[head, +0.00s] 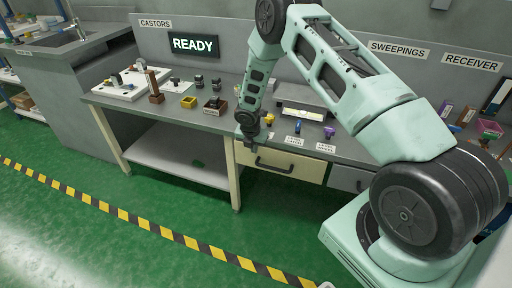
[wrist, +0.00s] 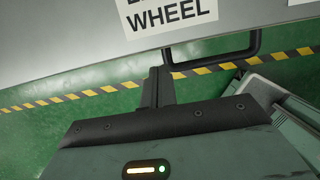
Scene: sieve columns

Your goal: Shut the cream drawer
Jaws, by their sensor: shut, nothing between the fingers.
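The cream drawer (head: 295,168) is under the grey bench top, with a dark bar handle (head: 272,165) across its front. No drawer interior shows in either view, and the front looks about level with the bench edge; a small gap cannot be ruled out. My gripper (head: 252,143) is at the upper left of the drawer front, near the handle's left end. In the wrist view my gripper's fingers (wrist: 157,85) are together and empty, close to the left end of the handle (wrist: 225,54). Whether they touch it is unclear.
A grey drawer (head: 350,178) is to the right of the cream one. Small yellow, blue and purple parts stand by labels on the bench top (head: 225,132). A lower shelf (head: 175,160) is at the left. The green floor (head: 130,215) in front is clear.

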